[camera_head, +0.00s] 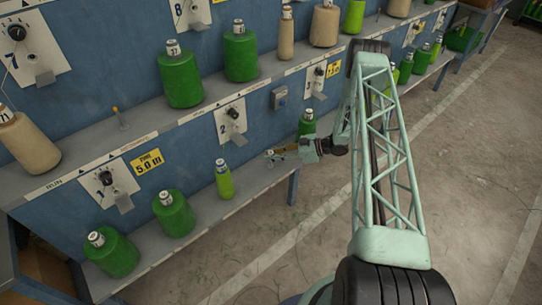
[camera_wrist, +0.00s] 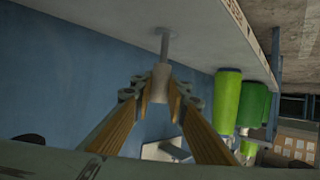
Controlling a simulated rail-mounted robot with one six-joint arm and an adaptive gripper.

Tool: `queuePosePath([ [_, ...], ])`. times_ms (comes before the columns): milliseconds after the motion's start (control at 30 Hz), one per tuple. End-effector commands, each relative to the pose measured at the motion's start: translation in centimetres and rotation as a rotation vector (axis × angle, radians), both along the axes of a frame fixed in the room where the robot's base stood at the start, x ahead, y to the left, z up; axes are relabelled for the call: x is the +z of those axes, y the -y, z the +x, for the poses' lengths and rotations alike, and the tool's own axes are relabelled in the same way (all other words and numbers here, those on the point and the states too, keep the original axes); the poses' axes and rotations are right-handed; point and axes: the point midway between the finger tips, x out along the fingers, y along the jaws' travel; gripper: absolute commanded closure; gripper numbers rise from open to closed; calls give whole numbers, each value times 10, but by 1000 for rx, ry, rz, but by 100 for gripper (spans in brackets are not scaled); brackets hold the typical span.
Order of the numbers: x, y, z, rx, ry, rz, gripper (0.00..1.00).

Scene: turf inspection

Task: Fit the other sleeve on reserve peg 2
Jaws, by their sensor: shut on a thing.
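My gripper (camera_head: 278,154) is at the lower shelf, beside the panel marked 2, and points left. In the wrist view, which looks upside down, my gripper (camera_wrist: 160,88) is shut on a small pale grey sleeve (camera_wrist: 161,78). A thin grey peg (camera_wrist: 165,46) stands on the shelf, in line with the sleeve. The sleeve appears to meet the peg's free end, but I cannot tell how far it is on. In the head view this spot is too small to read.
A bright green bobbin (camera_head: 223,182) stands left of my gripper on the lower shelf (camera_head: 248,190), with dark green bobbins (camera_head: 173,213) beyond. A green bobbin (camera_head: 307,123) stands just behind my gripper. The upper shelf (camera_head: 150,123) overhangs on the wall side. The floor (camera_head: 290,250) is clear.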

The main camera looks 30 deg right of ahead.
Motion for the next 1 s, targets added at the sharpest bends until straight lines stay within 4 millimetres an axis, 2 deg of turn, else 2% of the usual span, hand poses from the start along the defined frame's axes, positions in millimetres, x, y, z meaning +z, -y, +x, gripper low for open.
queuePosePath([
  [1000,-16,0,0,0,0,0,93],
])
